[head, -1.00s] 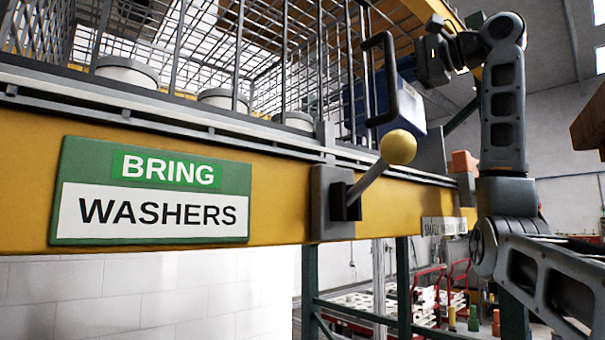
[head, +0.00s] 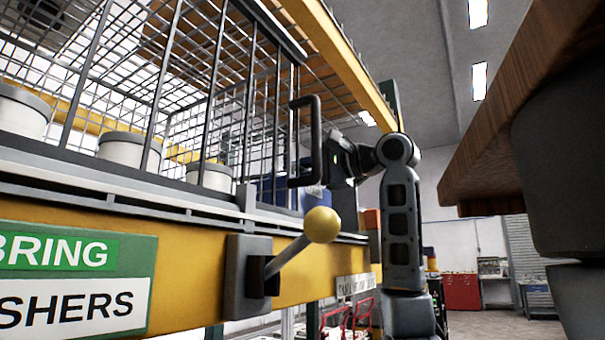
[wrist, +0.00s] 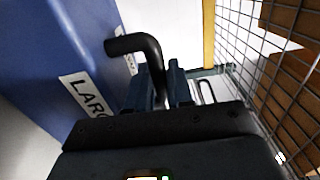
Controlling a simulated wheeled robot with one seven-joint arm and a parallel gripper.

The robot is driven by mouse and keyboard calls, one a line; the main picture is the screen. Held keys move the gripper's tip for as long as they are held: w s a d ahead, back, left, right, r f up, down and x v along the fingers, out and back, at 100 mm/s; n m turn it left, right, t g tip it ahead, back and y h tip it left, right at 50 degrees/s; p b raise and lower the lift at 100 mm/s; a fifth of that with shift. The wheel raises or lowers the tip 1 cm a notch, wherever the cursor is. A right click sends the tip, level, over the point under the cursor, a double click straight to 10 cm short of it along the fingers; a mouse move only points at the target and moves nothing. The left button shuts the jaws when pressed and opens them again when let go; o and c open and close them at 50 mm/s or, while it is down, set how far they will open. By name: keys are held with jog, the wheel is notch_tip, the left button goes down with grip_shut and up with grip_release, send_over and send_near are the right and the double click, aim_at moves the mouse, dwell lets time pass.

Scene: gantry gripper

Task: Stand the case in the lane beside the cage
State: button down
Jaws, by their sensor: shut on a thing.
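The blue case (head: 317,198) shows in the head view below my gripper, partly hidden by the cage bars and a black handle. In the wrist view the case (wrist: 45,70) fills the left side, with a white label starting "LARG". My gripper (head: 333,156) points left beside the cage end; in the wrist view its fingers (wrist: 163,85) are shut around a black bent handle (wrist: 150,47) at the case. The wire cage (head: 213,95) stands at left on the yellow beam. The case's underside and its contact with the lane are hidden.
A black D-shaped handle (head: 317,140) is in front of my gripper. A lever with a yellow knob (head: 322,225) sticks out from the yellow beam (head: 205,245). White tubs (head: 130,150) stand in the cage. A wooden slab (head: 540,90) overhangs at right.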

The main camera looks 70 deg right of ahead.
jog(key=shift+f, duration=0.45)
jog(key=c, duration=1)
grip_release()
jog(key=b+v, duration=0.3)
jog(key=v, duration=0.9)
jog(key=shift+b, duration=0.3)
